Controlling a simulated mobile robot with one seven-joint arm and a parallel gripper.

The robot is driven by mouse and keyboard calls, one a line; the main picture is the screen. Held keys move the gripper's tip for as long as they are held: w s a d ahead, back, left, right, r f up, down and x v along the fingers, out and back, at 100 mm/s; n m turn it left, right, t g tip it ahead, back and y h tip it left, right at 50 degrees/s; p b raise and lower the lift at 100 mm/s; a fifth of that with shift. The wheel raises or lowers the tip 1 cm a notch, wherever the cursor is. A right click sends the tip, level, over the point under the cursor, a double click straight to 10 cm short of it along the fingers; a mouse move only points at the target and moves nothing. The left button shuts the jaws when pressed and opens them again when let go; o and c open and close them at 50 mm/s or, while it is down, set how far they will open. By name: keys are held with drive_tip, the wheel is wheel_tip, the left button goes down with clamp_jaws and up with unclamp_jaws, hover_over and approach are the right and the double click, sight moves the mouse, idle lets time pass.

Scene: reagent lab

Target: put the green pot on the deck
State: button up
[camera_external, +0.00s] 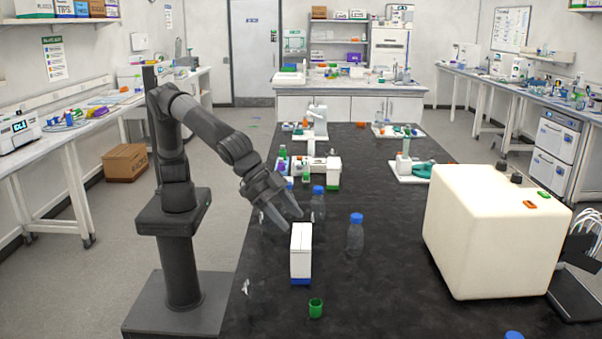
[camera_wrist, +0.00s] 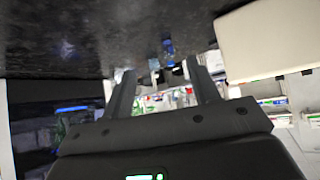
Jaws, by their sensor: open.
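A small green pot (camera_external: 316,308), open at the top, stands upright on the black bench near the front, just in front of a white carton. My gripper (camera_external: 281,212) is open and empty above the bench, behind and up-left of the carton, well apart from the pot. In the wrist view my two fingers (camera_wrist: 160,70) are spread with nothing gripped between them; I cannot make out the pot there. I cannot tell for certain which surface is the deck.
The white carton with a blue base (camera_external: 301,250) stands between my gripper and the pot. Clear blue-capped bottles (camera_external: 356,238) stand nearby. A large cream machine (camera_external: 490,235) fills the right side. Black bench surface (camera_external: 385,310) is free right of the pot.

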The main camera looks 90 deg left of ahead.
approach(320, 311)
drive_tip(key=shift+x, duration=1.1)
drive_tip(key=shift+a+x, duration=0.1)
drive_tip(key=shift+x, duration=1.45)
drive_tip(key=shift+a+x, duration=0.15)
drive_tip(key=shift+x, duration=1.35)
drive_tip(key=shift+f, duration=0.1)
drive_tip(key=shift+c, duration=0.3)
